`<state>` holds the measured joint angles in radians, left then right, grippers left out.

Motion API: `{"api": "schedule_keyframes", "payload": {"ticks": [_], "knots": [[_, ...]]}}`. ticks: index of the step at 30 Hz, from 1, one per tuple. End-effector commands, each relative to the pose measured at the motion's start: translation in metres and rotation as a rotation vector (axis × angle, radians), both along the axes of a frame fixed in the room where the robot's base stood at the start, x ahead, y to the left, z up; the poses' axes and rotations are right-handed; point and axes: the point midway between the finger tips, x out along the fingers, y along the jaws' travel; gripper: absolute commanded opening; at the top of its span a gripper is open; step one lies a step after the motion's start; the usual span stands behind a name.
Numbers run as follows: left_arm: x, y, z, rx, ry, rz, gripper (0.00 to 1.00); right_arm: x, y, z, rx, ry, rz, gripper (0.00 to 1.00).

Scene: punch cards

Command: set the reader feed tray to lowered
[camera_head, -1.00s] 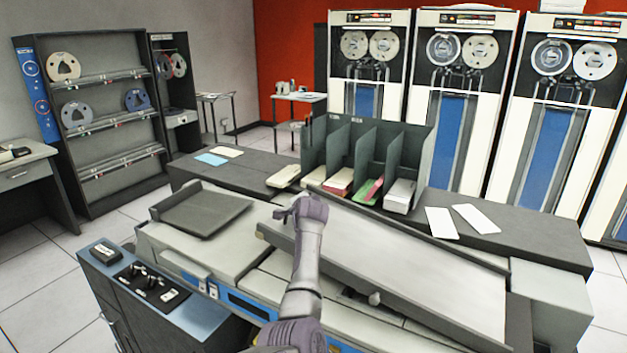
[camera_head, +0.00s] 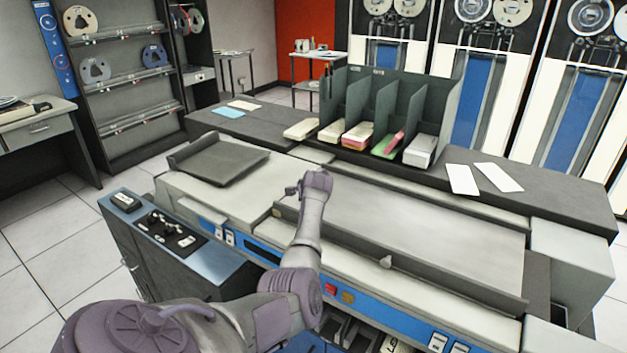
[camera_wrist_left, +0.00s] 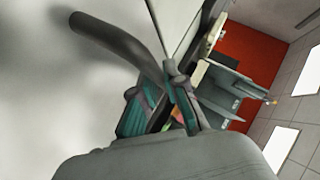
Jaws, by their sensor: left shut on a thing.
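The reader feed tray (camera_head: 430,228) is a long pale-grey panel with a dark rim on top of the card reader. It lies about level with the reader's top in the head view. My left gripper (camera_head: 297,188) is at the tray's left end. In the left wrist view my left gripper (camera_wrist_left: 172,95) is shut on a dark curved handle (camera_wrist_left: 115,38) beside a pale surface. The fingertips' contact is partly hidden by the gripper body. My right gripper is not in view.
A dark flat tray (camera_head: 218,160) sits on the reader's left part. A partitioned card rack (camera_head: 385,110) with several card stacks stands on the dark counter behind. A small control console (camera_head: 175,240) is at the left. White cards lie on the counter's right part.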

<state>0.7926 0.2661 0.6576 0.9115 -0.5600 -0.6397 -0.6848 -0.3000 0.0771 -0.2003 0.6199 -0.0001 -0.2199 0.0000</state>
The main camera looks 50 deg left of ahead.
Motion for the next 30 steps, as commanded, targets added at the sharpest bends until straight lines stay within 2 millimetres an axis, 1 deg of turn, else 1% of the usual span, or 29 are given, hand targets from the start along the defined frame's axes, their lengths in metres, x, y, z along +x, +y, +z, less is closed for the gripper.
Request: {"api": "schedule_keyframes", "payload": {"ticks": [1, 2, 3, 12, 15, 19, 23, 30], "knots": [[-0.005, 0.001, -0.011, -0.012, 0.018, 0.006, 0.17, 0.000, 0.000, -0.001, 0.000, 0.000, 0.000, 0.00], [-0.005, 0.001, -0.011, -0.012, 0.018, 0.006, 0.21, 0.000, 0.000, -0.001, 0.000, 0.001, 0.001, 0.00], [-0.005, 0.001, -0.012, -0.012, 0.019, 0.005, 0.23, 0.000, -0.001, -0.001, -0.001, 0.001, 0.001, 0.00], [-0.003, -0.001, -0.010, -0.011, 0.017, 0.002, 0.23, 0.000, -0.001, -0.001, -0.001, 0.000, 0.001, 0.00], [-0.003, -0.002, -0.010, -0.011, 0.017, 0.002, 0.23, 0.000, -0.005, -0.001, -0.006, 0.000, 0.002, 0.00], [-0.006, -0.005, -0.007, -0.009, 0.016, 0.001, 0.23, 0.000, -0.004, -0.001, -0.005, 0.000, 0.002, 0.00], [-0.014, -0.015, 0.001, -0.007, 0.015, 0.002, 0.23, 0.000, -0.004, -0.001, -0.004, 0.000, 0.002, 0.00], [-0.039, -0.044, 0.022, -0.008, 0.013, 0.000, 0.23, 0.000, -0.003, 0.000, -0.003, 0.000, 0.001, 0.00]]}}
